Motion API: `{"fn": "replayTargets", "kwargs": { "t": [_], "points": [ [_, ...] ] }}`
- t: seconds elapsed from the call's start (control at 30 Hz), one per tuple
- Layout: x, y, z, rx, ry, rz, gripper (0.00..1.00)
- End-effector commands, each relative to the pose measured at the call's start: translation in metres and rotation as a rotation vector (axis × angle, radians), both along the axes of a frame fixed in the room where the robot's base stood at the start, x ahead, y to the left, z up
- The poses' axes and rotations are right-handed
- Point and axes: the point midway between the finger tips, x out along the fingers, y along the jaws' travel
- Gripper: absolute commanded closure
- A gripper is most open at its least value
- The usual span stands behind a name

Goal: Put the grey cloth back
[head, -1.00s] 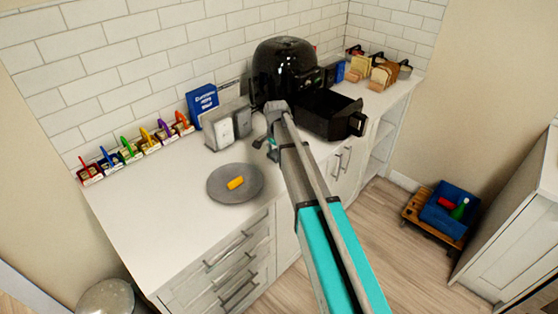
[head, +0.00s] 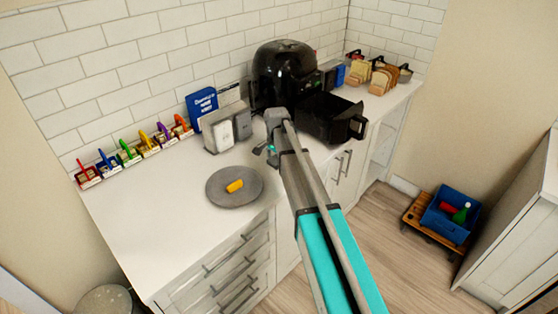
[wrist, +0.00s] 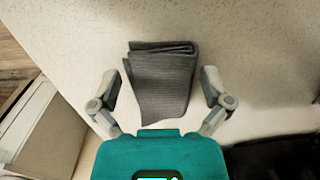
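In the wrist view, the grey cloth (wrist: 162,80) lies folded on the white countertop, with its folded edge toward the top of the picture. My gripper (wrist: 160,84) is open, with one finger on each side of the cloth and a gap between each finger and the cloth. In the head view my gripper (head: 267,153) is over the counter in front of the air fryer.
A grey holder with white contents (head: 228,127) stands left of my gripper. A round grey plate (head: 219,195) with a yellow piece (head: 235,186) is nearer the front. The black air fryer (head: 284,68) has its drawer (head: 330,118) pulled out to the right of my gripper.

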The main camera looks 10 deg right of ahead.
Motion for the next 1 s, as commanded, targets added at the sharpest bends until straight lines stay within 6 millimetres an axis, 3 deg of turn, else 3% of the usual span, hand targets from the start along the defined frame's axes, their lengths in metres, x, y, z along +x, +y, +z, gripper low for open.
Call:
{"fn": "replayTargets", "kwargs": {
  "t": [0.47, 1.0],
  "points": [
    [0.0, 0.0, 0.004, 0.0, 0.0, 0.0, 0.0],
    [0.0, -0.001, 0.044, 0.0, 0.0, -0.001, 0.0]
  ]
}}
